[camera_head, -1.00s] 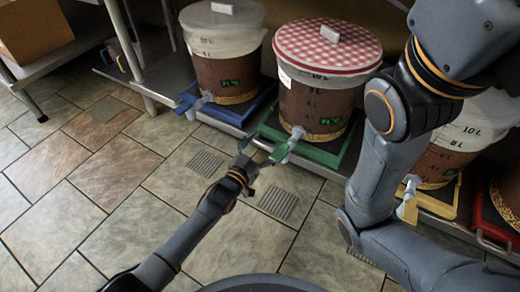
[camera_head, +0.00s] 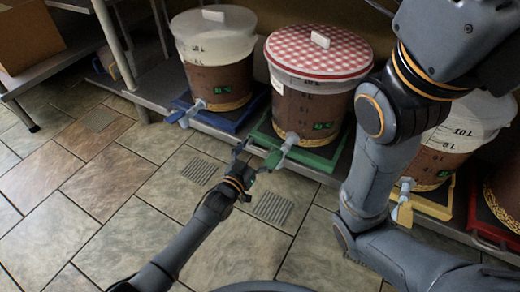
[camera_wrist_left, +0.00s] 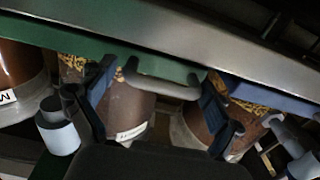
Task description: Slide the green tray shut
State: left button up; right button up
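The green tray (camera_head: 326,161) lies on the low shelf under the bucket with the red checkered lid (camera_head: 318,54). In the left wrist view, the green tray's front (camera_wrist_left: 192,67) carries a grey bar handle (camera_wrist_left: 165,88). In the left wrist view, the fingers of my left gripper (camera_wrist_left: 158,98) stand apart on either side of the handle. I cannot tell whether they touch it. My right arm is at the right of the head view; its gripper is out of sight.
A blue tray (camera_head: 222,121) with a white-lidded bucket (camera_head: 215,65) stands to the left. A yellow tray (camera_head: 433,205) and a red tray (camera_head: 490,231) are to the right. Taps jut out over the shelf edge. The tiled floor (camera_head: 110,220) in front is clear.

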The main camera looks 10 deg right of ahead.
pick_arm(q)
jog(key=shift+a, duration=0.1)
jog(key=v, duration=1.2)
dwell(0.4)
